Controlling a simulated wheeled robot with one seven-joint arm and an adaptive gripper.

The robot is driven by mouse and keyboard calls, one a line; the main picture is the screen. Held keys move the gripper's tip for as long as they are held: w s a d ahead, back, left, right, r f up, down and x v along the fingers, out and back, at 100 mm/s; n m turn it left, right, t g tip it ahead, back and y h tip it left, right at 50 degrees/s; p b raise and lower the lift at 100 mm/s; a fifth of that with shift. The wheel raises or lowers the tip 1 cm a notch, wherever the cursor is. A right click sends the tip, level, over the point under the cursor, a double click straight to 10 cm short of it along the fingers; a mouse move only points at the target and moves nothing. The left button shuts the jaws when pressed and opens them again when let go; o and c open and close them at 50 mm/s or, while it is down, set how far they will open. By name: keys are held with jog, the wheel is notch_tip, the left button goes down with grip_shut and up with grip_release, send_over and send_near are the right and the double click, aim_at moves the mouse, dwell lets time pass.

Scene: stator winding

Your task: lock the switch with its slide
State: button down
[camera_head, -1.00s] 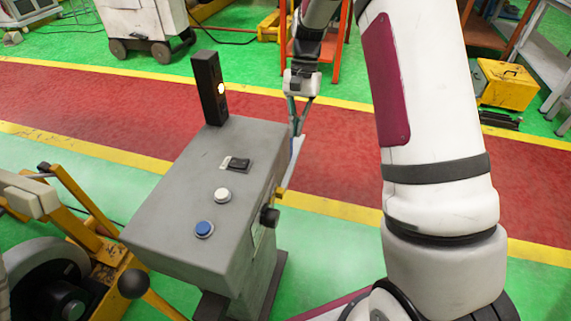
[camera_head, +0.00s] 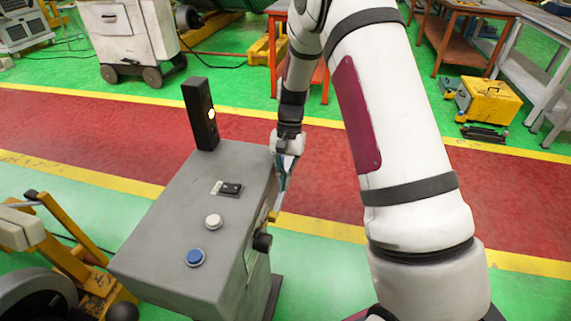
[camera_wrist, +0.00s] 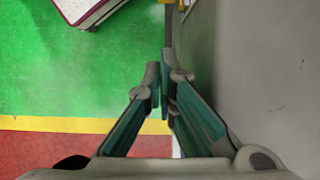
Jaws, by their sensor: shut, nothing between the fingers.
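The grey control box (camera_head: 165,235) stands left of my arm. On its top is a small black switch (camera_head: 232,189) with a light plate at its left end. I cannot make out a slide for certain. A yellow piece (camera_head: 273,215) sticks out on the box's right side, above a black knob (camera_head: 262,242). My gripper (camera_head: 279,190) points down beside that right side, close to the yellow piece; I cannot tell whether they touch. In the wrist view its fingertips (camera_wrist: 165,78) are together and empty, with the box's grey wall (camera_wrist: 270,70) to their right.
The box top also carries a white button (camera_head: 213,222), a blue button (camera_head: 195,257) and a black post (camera_head: 201,112) with a lit lamp. Yellow machinery (camera_head: 75,245) stands left of the box. The red floor lane (camera_head: 70,128) behind is clear.

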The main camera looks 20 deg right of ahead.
aim_at(270, 220)
jog(key=s+a, duration=0.1)
jog(key=s+a+f, duration=0.1)
jog(key=s, duration=0.1)
jog(key=shift+s+a+p, duration=0.3)
jog(key=shift+s+a, duration=0.1)
jog(key=shift+s+a+p, duration=0.45)
jog(key=shift+s+a, duration=0.15)
jog(key=shift+s, duration=0.2)
jog(key=shift+d, duration=0.1)
